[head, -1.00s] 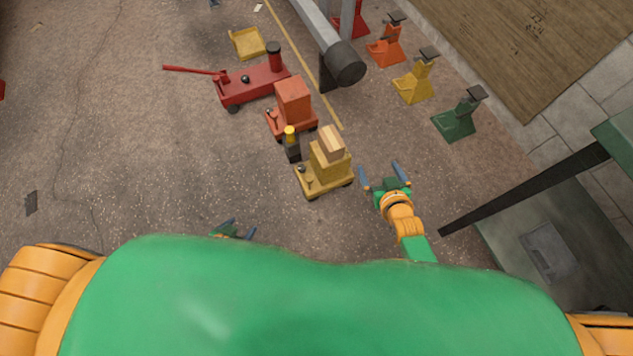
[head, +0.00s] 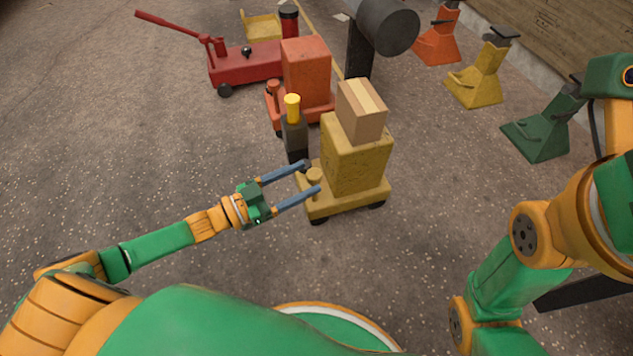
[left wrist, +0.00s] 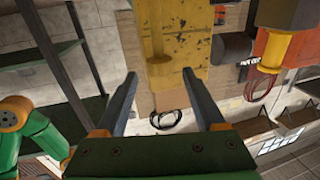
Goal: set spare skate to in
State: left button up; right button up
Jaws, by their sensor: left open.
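A yellow wheeled skate (head: 355,160) stands upright on the floor with a wooden block (head: 362,112) on its top. An orange wheeled skate (head: 307,75) stands behind. No label shows which one is the spare. My right gripper is out of view.
A dark small jack with a yellow cap (head: 293,105) stands close beside the left fingers. A red trolley jack (head: 245,66) and a yellow tray (head: 262,27) lie behind. Orange, yellow and green stands (head: 545,128) line the right. The floor at left is clear.

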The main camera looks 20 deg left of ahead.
aim_at(314, 173)
pick_arm(q)
jog(key=b+x, duration=0.1)
jog(key=x, duration=0.2)
jog(key=shift+f, duration=0.15)
jog(key=shift+w+d, duration=0.2)
grip_shut()
dwell(1.0)
